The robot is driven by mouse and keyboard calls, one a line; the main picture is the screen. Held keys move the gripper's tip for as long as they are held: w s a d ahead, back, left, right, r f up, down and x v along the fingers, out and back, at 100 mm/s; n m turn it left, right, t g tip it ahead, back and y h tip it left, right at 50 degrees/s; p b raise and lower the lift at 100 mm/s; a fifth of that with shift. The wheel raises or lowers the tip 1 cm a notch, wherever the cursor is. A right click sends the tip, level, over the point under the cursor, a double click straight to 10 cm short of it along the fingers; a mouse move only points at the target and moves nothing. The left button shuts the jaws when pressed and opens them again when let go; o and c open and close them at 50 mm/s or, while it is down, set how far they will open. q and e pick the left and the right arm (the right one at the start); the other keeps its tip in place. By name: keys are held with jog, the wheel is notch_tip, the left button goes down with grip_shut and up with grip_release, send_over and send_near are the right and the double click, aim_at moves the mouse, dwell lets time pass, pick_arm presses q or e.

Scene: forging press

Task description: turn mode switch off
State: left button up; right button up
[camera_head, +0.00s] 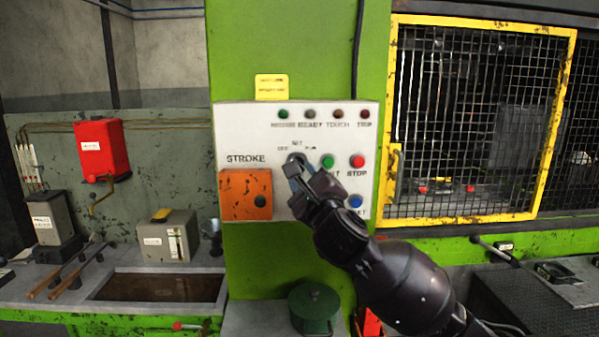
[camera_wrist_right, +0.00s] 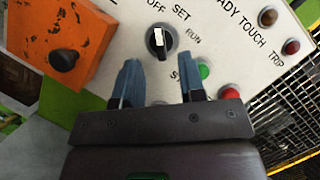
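The mode switch (camera_wrist_right: 160,42) is a round black knob with a white mark on the white control panel (camera_head: 235,125). OFF, SET and RUN are printed around it. In the right wrist view the white mark points up, roughly toward OFF; I cannot tell whether it sits exactly there. My right gripper (camera_wrist_right: 160,70) is open, its two blue-grey fingers apart and empty between them. The knob shows just beyond the fingertips, between their lines. In the head view the right gripper (camera_head: 297,172) covers most of the knob. My left gripper is not in view.
Near the knob are a green button (camera_head: 327,161), a red STOP button (camera_head: 357,161) and a blue button (camera_head: 355,201). An orange STROKE box (camera_head: 240,195) is at left. A yellow-framed mesh guard (camera_head: 480,120) stands at right, a red box (camera_head: 100,148) at far left.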

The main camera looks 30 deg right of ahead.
jog(key=v, duration=0.5)
jog(key=shift+s+a, duration=0.1)
jog(key=shift+s, duration=0.1)
dwell(0.3)
